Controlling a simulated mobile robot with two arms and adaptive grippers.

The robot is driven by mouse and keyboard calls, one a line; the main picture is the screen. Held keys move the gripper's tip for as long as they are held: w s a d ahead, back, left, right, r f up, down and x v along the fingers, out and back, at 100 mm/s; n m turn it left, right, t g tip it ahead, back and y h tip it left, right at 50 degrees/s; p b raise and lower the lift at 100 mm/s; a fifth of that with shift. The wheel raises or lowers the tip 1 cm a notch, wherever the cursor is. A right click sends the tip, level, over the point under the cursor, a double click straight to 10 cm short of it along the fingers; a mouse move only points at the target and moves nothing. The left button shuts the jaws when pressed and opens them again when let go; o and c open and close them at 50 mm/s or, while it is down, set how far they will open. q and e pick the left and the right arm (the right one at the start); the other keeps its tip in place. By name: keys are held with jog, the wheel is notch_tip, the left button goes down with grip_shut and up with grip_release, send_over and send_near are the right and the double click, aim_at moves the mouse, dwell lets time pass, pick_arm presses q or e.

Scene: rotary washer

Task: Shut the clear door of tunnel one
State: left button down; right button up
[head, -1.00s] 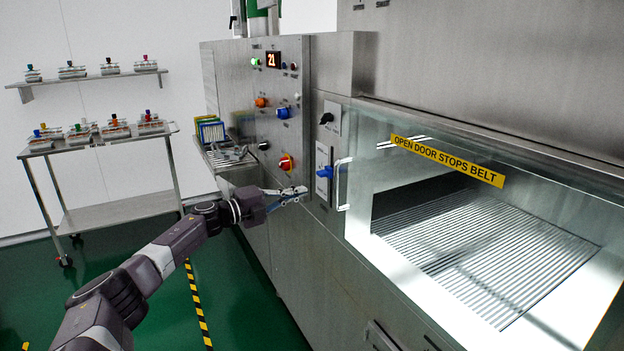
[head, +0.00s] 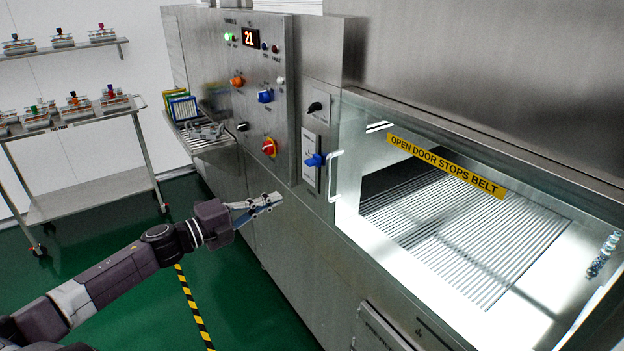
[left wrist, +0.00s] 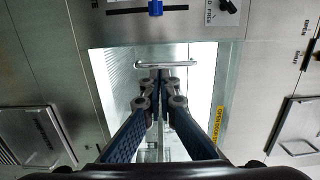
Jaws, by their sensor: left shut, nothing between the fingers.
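The clear door (head: 400,160) of the washer tunnel is a glass pane with a yellow "OPEN DOOR STOPS BELT" label (head: 445,166). A pale bar handle (head: 335,176) is at its left side. The ribbed belt shows through the pane. I cannot tell whether the door is fully shut. My left gripper (head: 277,199) is shut and empty, left of the handle and a little lower, apart from it. In the left wrist view, the shut fingertips (left wrist: 160,78) overlap the opening just below the handle (left wrist: 165,64). My right gripper is not in view.
A blue latch knob (head: 315,160) sits just left of the handle. A rack cart (head: 85,195) stands at the far left. Green floor is clear beneath my left arm.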

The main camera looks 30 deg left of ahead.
pick_arm(q)
jog(key=p+x, duration=0.4)
jog(key=x, duration=0.9)
jog(key=shift+w+d, duration=0.15)
jog(key=shift+w, duration=0.1)
jog(key=shift+w, duration=0.1)
